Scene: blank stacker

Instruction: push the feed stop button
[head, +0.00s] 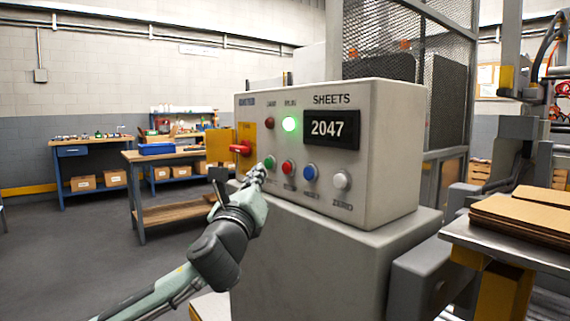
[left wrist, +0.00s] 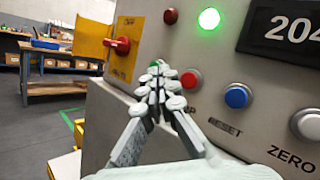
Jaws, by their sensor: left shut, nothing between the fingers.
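The grey control box (head: 385,150) carries a row of buttons: green (head: 269,162), red (head: 288,168), blue (head: 311,172) and white (head: 342,180). The label under the red button is partly hidden in the left wrist view, where the red button (left wrist: 190,79) shows just right of my fingertips. My left gripper (head: 257,173) is shut and empty, its tips close to the panel below left of the green button. In the left wrist view the gripper (left wrist: 155,73) covers most of the green button. I cannot tell whether the tips touch the panel. My right gripper is out of view.
A red rotary switch (head: 240,148) on a yellow plate sticks out left of the buttons. A green lamp (head: 290,124) is lit beside the display (head: 331,129) reading 2047. Cardboard sheets (head: 525,215) lie at the right. Open floor lies at the left.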

